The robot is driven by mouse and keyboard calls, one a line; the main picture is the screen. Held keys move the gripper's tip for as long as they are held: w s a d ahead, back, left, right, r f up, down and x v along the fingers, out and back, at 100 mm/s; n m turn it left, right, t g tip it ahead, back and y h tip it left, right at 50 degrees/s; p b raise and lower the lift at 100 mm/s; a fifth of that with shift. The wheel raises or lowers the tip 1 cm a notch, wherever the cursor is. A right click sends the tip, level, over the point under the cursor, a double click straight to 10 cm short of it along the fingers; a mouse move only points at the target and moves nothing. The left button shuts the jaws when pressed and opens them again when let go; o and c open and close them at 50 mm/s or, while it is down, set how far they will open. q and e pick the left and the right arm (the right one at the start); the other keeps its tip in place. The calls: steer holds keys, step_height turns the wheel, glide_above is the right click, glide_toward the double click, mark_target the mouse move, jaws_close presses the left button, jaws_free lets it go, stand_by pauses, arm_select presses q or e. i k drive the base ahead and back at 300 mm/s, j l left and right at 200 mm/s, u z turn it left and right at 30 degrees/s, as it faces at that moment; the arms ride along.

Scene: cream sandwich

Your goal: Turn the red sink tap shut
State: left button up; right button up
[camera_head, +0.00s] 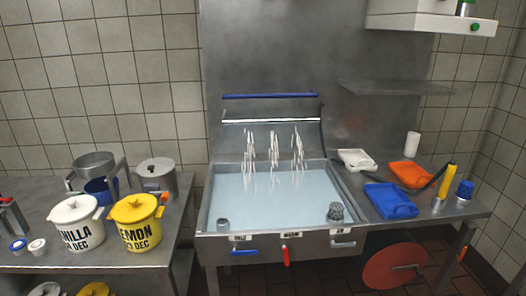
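The red sink tap (285,255) is a small lever on the front of the steel sink (222,245), below the middle label. It points downward. A blue lever (244,253) to its left and a pale grey lever (343,244) to its right both lie level. Several white streams of water (274,150) fall from the bar above into the basin, which holds pale blue water (275,195). Neither of my grippers is in view.
The left table holds a white tub (77,232), a yellow tub (138,230) and metal pots. Blue (388,203) and orange (409,175) trays lie on the right counter. A red disc (394,268) is below it. The space before the taps is clear.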

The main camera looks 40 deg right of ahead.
mark_target(287, 261)
steer(key=z, duration=1.35)
